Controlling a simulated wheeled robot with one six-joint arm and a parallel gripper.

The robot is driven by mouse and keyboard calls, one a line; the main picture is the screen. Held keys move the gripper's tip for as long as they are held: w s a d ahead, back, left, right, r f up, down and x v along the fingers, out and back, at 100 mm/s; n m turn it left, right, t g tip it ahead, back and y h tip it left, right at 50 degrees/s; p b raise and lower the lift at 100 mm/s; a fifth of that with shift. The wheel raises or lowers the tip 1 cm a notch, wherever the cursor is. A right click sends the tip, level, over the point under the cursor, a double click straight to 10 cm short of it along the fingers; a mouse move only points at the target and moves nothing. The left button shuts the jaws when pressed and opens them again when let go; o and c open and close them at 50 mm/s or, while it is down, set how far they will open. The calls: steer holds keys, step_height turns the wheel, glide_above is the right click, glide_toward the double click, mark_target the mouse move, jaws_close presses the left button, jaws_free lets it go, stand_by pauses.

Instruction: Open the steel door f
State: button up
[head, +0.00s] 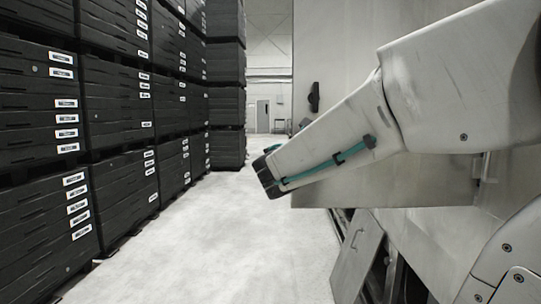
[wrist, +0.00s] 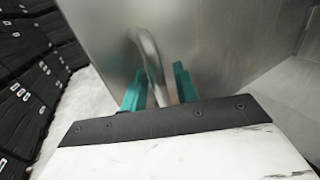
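A plain steel door (head: 340,175) stands out from the machine on the right in the head view, its lower edge above the floor. In the wrist view the steel door (wrist: 215,45) fills the upper middle, with a curved bar handle (wrist: 150,55) on it. My gripper (wrist: 160,82) has its two teal fingers on either side of this bar and looks shut on it. In the head view my arm reaches left across the door; the fingers are mostly hidden behind the arm, and the handle is not visible there.
Stacked black crates (head: 115,110) line the left side. A clear pale floor aisle (head: 215,235) runs between them and the machine. A lower steel panel (head: 356,255) with a small handle stands tilted below the door. A far wall with a grey door (head: 263,116) closes the aisle.

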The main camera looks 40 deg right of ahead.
steer(key=v, duration=0.7)
steer(key=shift+s+a, duration=0.15)
steer(key=shift+a, duration=0.25)
steer(key=s+a+f+m+g+y, duration=0.2)
steer(key=s+f+m+g+y, duration=0.15)
steer(key=f+m, duration=0.35)
steer(key=s+a+f+m+g+y, duration=0.25)
steer(key=s+f+m+y, duration=0.2)
steer(key=f+m, duration=0.25)
steer(key=s+a+f+m+y, duration=0.3)
steer(key=a+m+y, duration=0.1)
steer(key=a, duration=0.4)
steer(key=s+a+f+m+t+y, duration=0.1)
steer(key=s+a+m+y, duration=0.3)
steer(key=a, duration=0.4)
steer(key=shift+a+f+y, duration=0.25)
steer(key=shift+f+y, duration=0.15)
steer(key=shift+f, duration=0.45)
